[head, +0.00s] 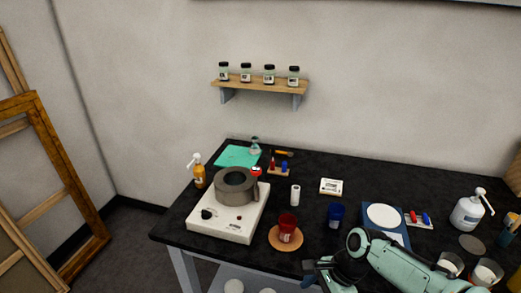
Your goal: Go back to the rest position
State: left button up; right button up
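My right arm, pale green, comes in from the lower right. Its dark gripper (315,270) is at the table's front edge, below the red cup (288,226) in the picture. Its fingers are small and dark, and I cannot tell whether they are open or shut. My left gripper is not in view. The red cup stands on a round cork-coloured mat (273,240). A blue cup (335,213) stands to its right. The arm partly covers a blue-based device with a white round plate (382,217).
On the black table (310,187) are a white hotplate (232,222) with a grey ring-shaped vessel (236,184), an amber pump bottle (198,172) and a white pump bottle (467,212). A wall shelf (262,86) holds several jars. Wooden frames (50,150) lean at left.

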notch_tip(320, 180, down, 14)
jog(key=r+n, duration=0.1)
jog(key=n, duration=0.1)
jog(key=s+f+n, duration=0.2)
jog(key=s+f, duration=0.3)
jog(key=f, duration=0.3)
jog(key=s+f+n, duration=0.2)
jog(key=s+f, duration=0.3)
jog(key=f, duration=0.4)
jog(key=s+a+f+n, duration=0.1)
jog(key=s+f+n, duration=0.3)
jog(key=s, duration=0.8)
notch_tip(320, 180, down, 2)
jog(key=shift+f+n+g+h+p, duration=0.25)
jog(key=shift+n+g+h+p, duration=0.05)
jog(key=shift+g+h+p, duration=0.15)
